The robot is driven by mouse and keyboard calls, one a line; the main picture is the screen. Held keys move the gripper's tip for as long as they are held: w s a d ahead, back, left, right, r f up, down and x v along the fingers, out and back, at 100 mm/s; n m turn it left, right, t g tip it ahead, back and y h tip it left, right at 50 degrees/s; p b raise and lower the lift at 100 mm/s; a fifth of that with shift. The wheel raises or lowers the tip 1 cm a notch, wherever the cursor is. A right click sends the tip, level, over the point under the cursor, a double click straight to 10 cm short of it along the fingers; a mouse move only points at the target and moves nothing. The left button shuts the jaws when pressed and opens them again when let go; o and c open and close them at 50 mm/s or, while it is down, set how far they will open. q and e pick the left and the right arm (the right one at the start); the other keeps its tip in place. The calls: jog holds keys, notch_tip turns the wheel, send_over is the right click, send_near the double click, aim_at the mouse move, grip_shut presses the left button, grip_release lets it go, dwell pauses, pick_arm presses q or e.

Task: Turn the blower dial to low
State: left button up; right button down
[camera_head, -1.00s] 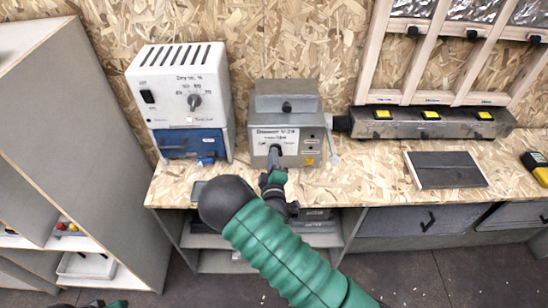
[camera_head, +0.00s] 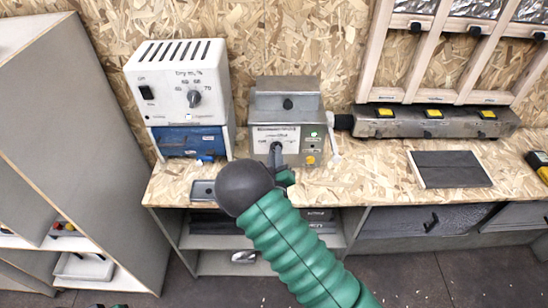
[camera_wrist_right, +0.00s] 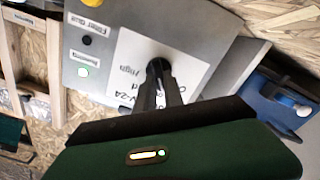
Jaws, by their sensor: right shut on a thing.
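The blower (camera_head: 288,103) is a grey metal box on the bench with a white label plate. Its dark dial (camera_wrist_right: 157,67) sits on that plate, largely hidden by my fingers. My right gripper (camera_head: 276,154) is shut on the dial, and the right wrist view shows both fingers around it. The word High is readable beside the dial, but the pointer's setting cannot be told. A green lamp (camera_wrist_right: 83,72) on the panel is lit. A sliver of my left arm shows at the bottom left edge of the head view; its fingers cannot be made out.
A white dryer unit (camera_head: 180,80) with its own knob stands on a blue base left of the blower. A metal duct (camera_head: 435,124) with yellow-marked parts runs to the right. A dark panel (camera_head: 450,168) lies on the bench. A grey shelf cabinet (camera_head: 75,150) stands at left.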

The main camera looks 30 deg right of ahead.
jog(key=shift+s+f+m+b, duration=0.2)
jog(key=shift+f+m+b, duration=0.25)
jog(key=shift+m, duration=0.65)
jog(key=shift+r, duration=0.1)
jog(key=c, duration=1.7)
grip_release()
jog(key=shift+o, duration=1.3)
jog(key=shift+w+d+r, duration=0.1)
jog(key=shift+w, duration=0.1)
jog(key=shift+s, duration=0.1)
jog(key=p+v, duration=0.2)
jog(key=v, duration=1.4)
jog(key=shift+s+p, duration=0.35)
jog(key=shift+p, duration=0.05)
